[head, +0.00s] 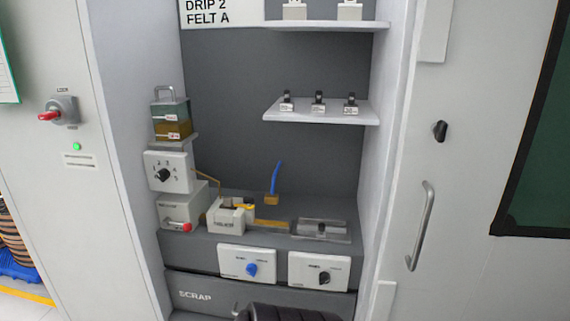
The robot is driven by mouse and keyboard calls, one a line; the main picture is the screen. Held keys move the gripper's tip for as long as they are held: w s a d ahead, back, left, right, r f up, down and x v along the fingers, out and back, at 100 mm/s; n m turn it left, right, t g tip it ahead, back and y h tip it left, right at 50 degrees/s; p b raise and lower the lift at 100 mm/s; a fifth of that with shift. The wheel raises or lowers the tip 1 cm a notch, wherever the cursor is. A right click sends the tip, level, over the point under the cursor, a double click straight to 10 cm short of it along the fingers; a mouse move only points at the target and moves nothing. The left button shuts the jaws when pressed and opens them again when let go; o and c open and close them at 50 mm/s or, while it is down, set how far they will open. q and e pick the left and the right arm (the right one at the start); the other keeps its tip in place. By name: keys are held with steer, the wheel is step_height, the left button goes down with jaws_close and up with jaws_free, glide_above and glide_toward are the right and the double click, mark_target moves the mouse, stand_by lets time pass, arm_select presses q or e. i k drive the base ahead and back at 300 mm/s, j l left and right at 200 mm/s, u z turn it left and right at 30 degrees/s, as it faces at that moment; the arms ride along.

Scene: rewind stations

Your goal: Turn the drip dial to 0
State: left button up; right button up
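The drip dial (166,174) looks to be the black knob on the front of a white box (181,184) at the left of the recess. Small numbers ring the knob, but its pointer setting is too small to read. An oil-filled container (172,112) with a handle stands above the box, and a thin brownish tube leads from the box's right side towards a white block (229,217).
A sign (222,14) reads "DRIP 2 FELT A". A white box with a red lever (186,227) sits below the dial box. Panels with a blue knob (251,269) and a black knob (324,277) are at the front. Side walls bound the recess; a shelf (320,113) juts out right.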

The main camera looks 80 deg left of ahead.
mark_target(163, 173)
steer(key=u, duration=3.5)
